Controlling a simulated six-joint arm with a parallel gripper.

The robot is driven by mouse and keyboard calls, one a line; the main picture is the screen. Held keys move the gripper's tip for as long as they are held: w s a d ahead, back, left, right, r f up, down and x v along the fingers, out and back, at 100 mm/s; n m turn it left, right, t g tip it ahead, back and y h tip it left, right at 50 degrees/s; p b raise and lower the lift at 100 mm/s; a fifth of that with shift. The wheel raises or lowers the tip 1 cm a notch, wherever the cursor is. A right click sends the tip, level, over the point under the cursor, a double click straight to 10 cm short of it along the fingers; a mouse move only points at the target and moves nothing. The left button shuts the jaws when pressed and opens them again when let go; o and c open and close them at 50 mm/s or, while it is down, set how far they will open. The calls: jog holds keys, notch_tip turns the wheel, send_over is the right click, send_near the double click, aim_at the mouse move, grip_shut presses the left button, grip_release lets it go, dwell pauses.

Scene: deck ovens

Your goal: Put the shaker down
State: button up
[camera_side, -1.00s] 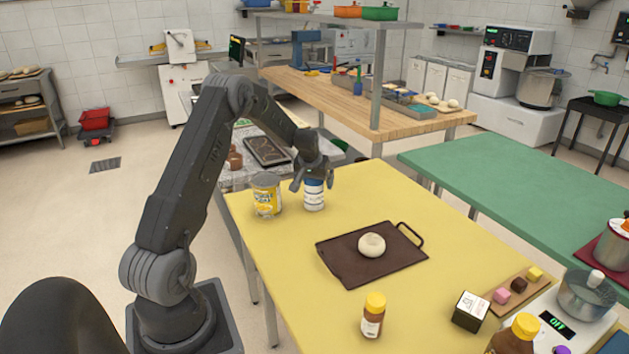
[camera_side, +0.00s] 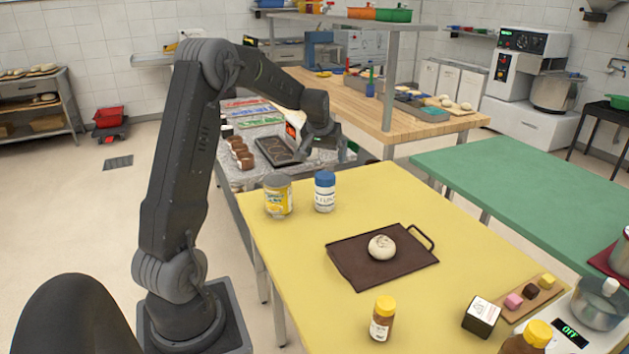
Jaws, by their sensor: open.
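The shaker (camera_side: 325,193), white with a blue cap and a printed label, stands upright on the yellow table (camera_side: 430,210) near its far left corner. A yellow can (camera_side: 278,196) stands just left of it. My gripper (camera_side: 318,146) is open and empty, above and behind the shaker and clear of its cap. The dark arm hides part of the shelf behind.
A dark tray (camera_side: 350,268) with a white dough ball (camera_side: 381,247) lies mid-table. A yellow-capped bottle (camera_side: 383,319), a small box (camera_side: 481,316) and a scale (camera_side: 570,325) stand towards the front.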

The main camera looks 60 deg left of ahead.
jog(key=s+d+r+m, duration=0.1)
jog(key=s+d+r, duration=0.15)
jog(key=d, duration=0.45)
jog(key=s+d+r+m+t+h, duration=0.1)
jog(key=d+r+m, duration=0.15)
jog(key=d, duration=0.35)
jog(key=s+d+r, duration=0.2)
jog(key=d+r, duration=0.2)
jog(key=d, duration=0.3)
jog(key=s+d+f+m+t+h, duration=0.1)
jog(key=s+d+m, duration=0.4)
jog(key=s+d, duration=1)
jog(key=shift+s+h, duration=0.5)
jog(key=shift+h, duration=0.1)
